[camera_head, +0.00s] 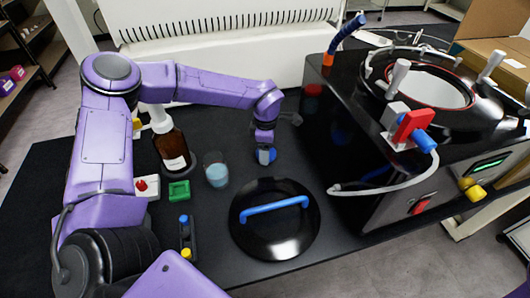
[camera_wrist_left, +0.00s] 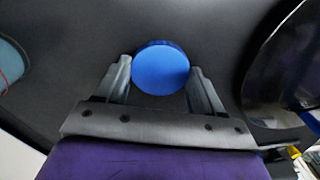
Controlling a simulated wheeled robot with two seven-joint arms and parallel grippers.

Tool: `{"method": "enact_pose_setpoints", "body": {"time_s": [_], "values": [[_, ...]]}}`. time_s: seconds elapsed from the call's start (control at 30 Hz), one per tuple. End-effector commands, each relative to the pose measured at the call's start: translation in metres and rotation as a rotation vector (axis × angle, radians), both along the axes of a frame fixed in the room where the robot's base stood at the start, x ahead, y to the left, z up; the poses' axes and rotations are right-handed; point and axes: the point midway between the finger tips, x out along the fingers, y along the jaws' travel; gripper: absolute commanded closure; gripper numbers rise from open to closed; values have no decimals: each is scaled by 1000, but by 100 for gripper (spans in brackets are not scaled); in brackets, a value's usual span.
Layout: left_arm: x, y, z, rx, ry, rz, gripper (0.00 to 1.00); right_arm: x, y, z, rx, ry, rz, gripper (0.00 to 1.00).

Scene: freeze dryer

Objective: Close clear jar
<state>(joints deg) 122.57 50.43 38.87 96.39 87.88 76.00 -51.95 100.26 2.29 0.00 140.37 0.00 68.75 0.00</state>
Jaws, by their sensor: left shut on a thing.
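The clear jar (camera_head: 216,172) stands on the black table, with pale blue liquid inside. No lid shows on its rim. It also shows in part at the left edge of the left wrist view (camera_wrist_left: 12,66). My left gripper (camera_head: 265,151) points down to the right of the jar, apart from it. It is shut on a round blue lid (camera_wrist_left: 160,68), which sits between the two fingers. The lid is low over the table in the head view (camera_head: 258,156); I cannot tell whether it touches the surface. My right gripper is not in view.
A brown bottle (camera_head: 172,148) and a green block (camera_head: 179,191) stand left of the jar. A large black round cover with a blue handle (camera_head: 275,206) lies in front. The freeze dryer (camera_head: 375,165) stands to the right, with a pale hose (camera_head: 390,188) reaching out.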

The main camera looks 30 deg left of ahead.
Motion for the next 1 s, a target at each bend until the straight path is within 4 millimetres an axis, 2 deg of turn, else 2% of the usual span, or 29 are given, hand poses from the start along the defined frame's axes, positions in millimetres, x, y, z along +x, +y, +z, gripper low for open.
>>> {"method": "enact_pose_setpoints", "body": {"time_s": [0.27, 0.37, 0.5, 0.9, 1.0], "values": [[0, 0, 2, 0, -1, 0, 60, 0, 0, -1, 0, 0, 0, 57], [1, 0, 9, 0, -2, -1, 60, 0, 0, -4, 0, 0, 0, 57], [1, 0, 30, 0, -6, -1, 60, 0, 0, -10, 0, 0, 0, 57], [-47, -20, 93, -1, -4, -2, 60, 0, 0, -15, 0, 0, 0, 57], [-65, -27, 99, -1, -4, -2, 60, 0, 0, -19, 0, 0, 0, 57]]}}
